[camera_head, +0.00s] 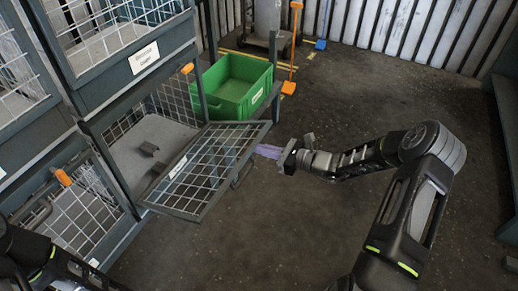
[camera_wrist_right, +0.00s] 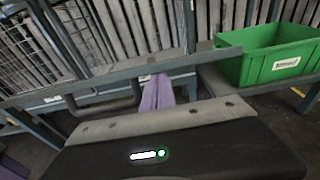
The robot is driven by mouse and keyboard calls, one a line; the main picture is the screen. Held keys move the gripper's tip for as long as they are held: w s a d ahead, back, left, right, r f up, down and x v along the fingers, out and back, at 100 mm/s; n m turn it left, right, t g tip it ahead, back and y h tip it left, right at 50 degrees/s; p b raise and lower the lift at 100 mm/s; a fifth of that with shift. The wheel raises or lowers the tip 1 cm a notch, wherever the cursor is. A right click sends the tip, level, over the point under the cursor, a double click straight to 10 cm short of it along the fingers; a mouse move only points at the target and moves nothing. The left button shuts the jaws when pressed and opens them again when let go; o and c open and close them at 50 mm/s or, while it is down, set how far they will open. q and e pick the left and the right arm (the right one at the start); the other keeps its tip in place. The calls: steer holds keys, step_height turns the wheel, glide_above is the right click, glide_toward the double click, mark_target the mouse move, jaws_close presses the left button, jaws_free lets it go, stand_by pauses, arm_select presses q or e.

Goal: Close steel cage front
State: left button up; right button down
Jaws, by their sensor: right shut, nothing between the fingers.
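The steel cage front (camera_head: 205,170) is a grey-framed wire mesh panel. It stands open, tilted outward from the middle cage (camera_head: 150,135), with a small handle on its outer edge. My right gripper (camera_head: 268,151) is shut and empty, with its purple fingers by the panel's outer right edge. In the right wrist view the purple fingers (camera_wrist_right: 157,92) reach to the panel's frame bar (camera_wrist_right: 120,78), beside a bent handle; I cannot tell whether they touch. My left arm shows at the lower left, but its gripper is not visible.
A green bin (camera_head: 235,85) stands on a low shelf behind the panel. A small dark part (camera_head: 148,149) lies inside the open cage. More mesh cages are stacked above and below. Orange (camera_head: 292,50) and blue tools stand at the back wall. The floor right of the panel is clear.

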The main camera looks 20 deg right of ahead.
steer(key=w+a+r+g+h+p, duration=0.2)
steer(key=w+a+r+g+p, duration=0.15)
steer(key=r+p, duration=0.6)
steer(key=w+a+r+g+h+p, duration=0.2)
steer(key=w+a+r+p, duration=0.4)
steer(key=p, duration=0.7)
steer(key=w+a+r+h+p, duration=0.1)
steer(key=w+a+r, duration=0.3)
steer(key=w, duration=0.4)
steer(key=shift+a+r+p, duration=0.35)
steer(key=shift+a+p, duration=0.2)
steer(key=shift+p, duration=0.3)
steer(key=shift+g, duration=0.25)
